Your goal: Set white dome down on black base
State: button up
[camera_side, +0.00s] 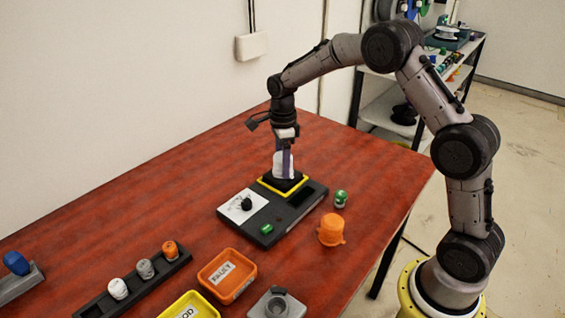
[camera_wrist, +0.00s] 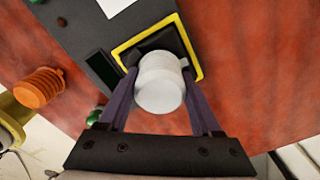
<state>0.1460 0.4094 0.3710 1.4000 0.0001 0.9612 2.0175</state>
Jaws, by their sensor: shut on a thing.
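The white dome (camera_side: 282,164) is held between the fingers of my gripper (camera_side: 285,150), upright over the black base. In the wrist view the dome (camera_wrist: 160,84) sits between the two purple fingers of my gripper (camera_wrist: 160,90). The black base (camera_wrist: 148,45) lies inside a yellow square frame (camera_wrist: 127,44) on a dark panel. In the side view the black base (camera_side: 284,184) is right under the dome. I cannot tell whether the dome touches it, as the fingers and dome hide the contact.
Orange and yellow bins and a rack (camera_side: 135,285) are in front.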

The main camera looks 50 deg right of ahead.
jog(key=shift+r, duration=0.1)
jog(key=o, duration=1.4)
jog(key=shift+o, duration=0.2)
jog(key=shift+r, duration=0.1)
jog(key=shift+r, duration=3.15)
